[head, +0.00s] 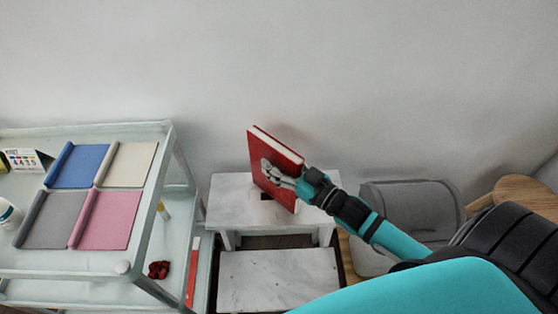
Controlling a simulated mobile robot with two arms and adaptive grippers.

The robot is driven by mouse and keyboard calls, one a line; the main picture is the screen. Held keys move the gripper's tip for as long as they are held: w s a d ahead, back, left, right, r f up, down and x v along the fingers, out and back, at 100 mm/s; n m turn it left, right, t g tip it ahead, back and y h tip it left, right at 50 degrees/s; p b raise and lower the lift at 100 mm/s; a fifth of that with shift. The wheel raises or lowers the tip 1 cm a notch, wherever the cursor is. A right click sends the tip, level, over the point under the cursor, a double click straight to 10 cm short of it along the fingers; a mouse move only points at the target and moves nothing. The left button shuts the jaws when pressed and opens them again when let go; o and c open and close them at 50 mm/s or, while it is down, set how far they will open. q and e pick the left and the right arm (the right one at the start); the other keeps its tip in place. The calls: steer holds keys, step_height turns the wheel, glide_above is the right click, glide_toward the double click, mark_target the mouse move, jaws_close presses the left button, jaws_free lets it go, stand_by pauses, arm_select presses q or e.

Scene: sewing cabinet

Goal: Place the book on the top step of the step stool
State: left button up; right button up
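A red book (262,152) with pale page edges stands upright, slightly tilted, at the top step of the step stool (230,205). I cannot tell whether its lower edge touches the step. My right gripper (275,172) comes in from the right and is shut on the book, with one finger across the front cover. The other finger is hidden behind the book. The stool has a white marble-patterned top step and a lower step (275,280) in front. My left gripper is not in view.
A pale two-tier cart (110,262) stands left of the stool, with folded blue, cream, grey and pink cloths on top. A grey bin (415,205) stands right of the stool, near a round wooden top (530,192). The wall is close behind.

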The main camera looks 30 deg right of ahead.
steer(key=shift+s+r, duration=0.1)
steer(key=shift+s, duration=0.1)
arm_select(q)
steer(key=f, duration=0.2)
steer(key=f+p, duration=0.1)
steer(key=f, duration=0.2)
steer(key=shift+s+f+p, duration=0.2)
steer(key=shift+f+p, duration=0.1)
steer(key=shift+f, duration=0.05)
arm_select(e)
steer(key=v, duration=1.1)
steer(key=shift+s+d, duration=0.15)
steer(key=shift+s, duration=0.15)
